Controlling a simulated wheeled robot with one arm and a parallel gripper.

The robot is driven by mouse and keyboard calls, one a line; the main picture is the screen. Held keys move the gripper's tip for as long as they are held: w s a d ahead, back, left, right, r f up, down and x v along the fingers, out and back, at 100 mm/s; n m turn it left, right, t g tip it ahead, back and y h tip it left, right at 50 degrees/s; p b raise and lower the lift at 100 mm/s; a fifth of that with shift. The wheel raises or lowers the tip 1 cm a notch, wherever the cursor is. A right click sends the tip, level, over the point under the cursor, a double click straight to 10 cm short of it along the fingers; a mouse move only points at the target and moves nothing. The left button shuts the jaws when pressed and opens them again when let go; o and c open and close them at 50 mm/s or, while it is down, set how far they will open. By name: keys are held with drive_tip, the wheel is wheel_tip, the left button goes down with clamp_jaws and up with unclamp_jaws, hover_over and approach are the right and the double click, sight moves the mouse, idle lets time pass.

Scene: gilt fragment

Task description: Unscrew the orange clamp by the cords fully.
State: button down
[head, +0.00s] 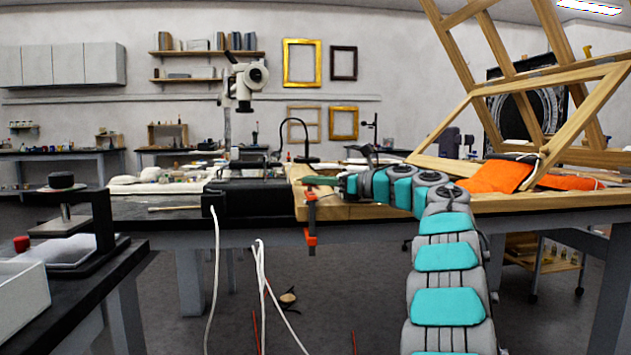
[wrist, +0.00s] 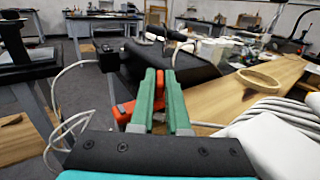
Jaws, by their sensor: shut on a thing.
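The orange clamp (head: 310,239) is on the front edge of the wooden bench top, beside the black box with the white cords (head: 214,262). Its dark bar hangs down, with an orange part at its lower end. My gripper (head: 309,181) reaches in from the right at bench-top height, its green fingers at the clamp's upper end. In the wrist view my gripper (wrist: 164,76) has its two green fingers close together, shut on the clamp. Orange parts of the clamp (wrist: 124,112) show left of and between the fingers, which hide the rest.
White cords (wrist: 66,138) loop down left of my gripper in the wrist view. A black box (head: 250,197) stands left of the clamp. A wooden easel frame (head: 545,85) and orange bags (head: 497,176) are at right. A wooden ring (wrist: 258,78) lies on the bench.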

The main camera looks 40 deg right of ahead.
drive_tip(key=shift+r, duration=0.15)
drive_tip(key=c, duration=0.9)
unclamp_jaws()
drive_tip(key=shift+s, duration=0.1)
drive_tip(key=b+v, duration=0.1)
drive_tip(key=v, duration=0.6)
drive_tip(key=shift+s+d, duration=0.15)
drive_tip(key=shift+s, duration=0.1)
